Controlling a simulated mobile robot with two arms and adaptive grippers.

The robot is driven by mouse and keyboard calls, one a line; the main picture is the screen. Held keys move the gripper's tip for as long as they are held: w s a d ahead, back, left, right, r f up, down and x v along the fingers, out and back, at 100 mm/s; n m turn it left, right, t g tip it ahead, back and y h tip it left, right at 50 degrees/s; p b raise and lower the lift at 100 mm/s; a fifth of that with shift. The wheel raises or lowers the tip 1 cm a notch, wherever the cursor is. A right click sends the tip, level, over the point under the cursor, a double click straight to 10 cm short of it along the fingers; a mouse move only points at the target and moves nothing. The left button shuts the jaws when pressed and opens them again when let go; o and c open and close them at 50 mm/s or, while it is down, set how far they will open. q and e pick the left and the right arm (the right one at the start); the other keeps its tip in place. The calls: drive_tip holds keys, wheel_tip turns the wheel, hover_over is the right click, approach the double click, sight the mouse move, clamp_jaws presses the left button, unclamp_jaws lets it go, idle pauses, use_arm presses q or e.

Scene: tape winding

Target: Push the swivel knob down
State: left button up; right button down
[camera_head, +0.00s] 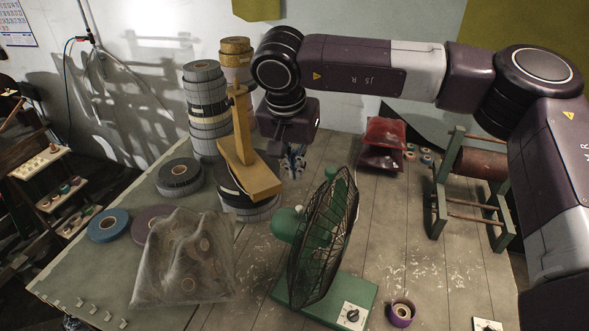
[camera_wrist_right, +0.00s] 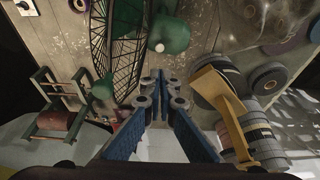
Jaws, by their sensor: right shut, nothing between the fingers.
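A green desk fan with a wire grille (camera_head: 325,240) stands on the table. Its rounded motor housing (camera_head: 284,226) is behind the grille. A small pale knob (camera_head: 299,208) sits on top of the housing, and I take it as the swivel knob. In the right wrist view the knob (camera_wrist_right: 160,47) shows beyond my fingertips. My right gripper (camera_head: 293,166) points down above and behind the fan, shut and empty. Its blue fingers meet in the right wrist view (camera_wrist_right: 157,85), apart from the knob. My left gripper is not in view.
A yellow-brown tape stand (camera_head: 250,178) is close left of the right gripper. Stacked tape rolls (camera_head: 204,95) stand behind it. A clear bag of rolls (camera_head: 185,260) lies at left. A green-framed winder (camera_head: 475,185) stands at right. The table between fan and winder is mostly clear.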

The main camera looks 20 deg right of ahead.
sight(299, 208)
drive_tip(key=b+x, duration=0.1)
drive_tip(key=x, duration=0.2)
drive_tip(key=b+x, duration=0.1)
drive_tip(key=x, duration=0.2)
drive_tip(key=b+x, duration=0.1)
drive_tip(key=x, duration=0.3)
drive_tip(key=shift+s+a+f+b, duration=0.2)
drive_tip(key=shift+s+b, duration=0.05)
drive_tip(key=shift+b, duration=0.15)
drive_tip(key=shift+s+f, duration=0.15)
drive_tip(key=shift+f, duration=0.3)
drive_tip(key=shift+f, duration=0.1)
wheel_tip(299, 208, down, 2)
drive_tip(key=b, duration=0.3)
drive_tip(key=shift+f, duration=0.1)
drive_tip(key=shift+s, duration=0.1)
